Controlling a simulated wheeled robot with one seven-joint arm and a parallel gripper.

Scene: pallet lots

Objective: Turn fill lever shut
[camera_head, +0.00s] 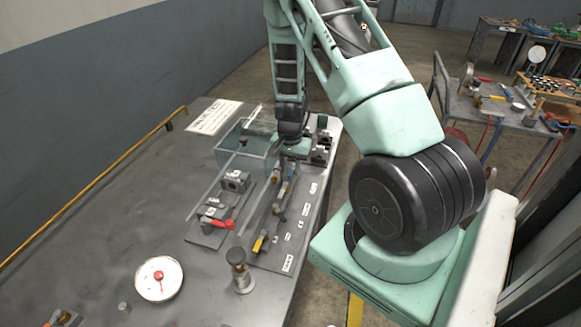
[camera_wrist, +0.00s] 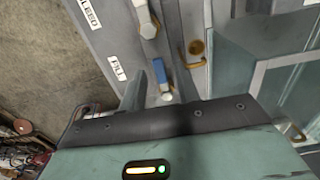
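In the wrist view, a lever with a blue handle (camera_wrist: 160,78) stands beside the label reading FILL (camera_wrist: 116,68), on a grey panel. My gripper (camera_wrist: 160,76) is open, with one finger on each side of the blue handle. I cannot tell whether either finger touches it. In the head view, my gripper (camera_head: 294,147) is low at the far end of the valve panel (camera_head: 262,257), beside the clear tank (camera_head: 232,158). The blue lever is not clearly visible there.
Another lever with a pale handle (camera_wrist: 146,18) is near the BLEED label (camera_wrist: 88,14).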

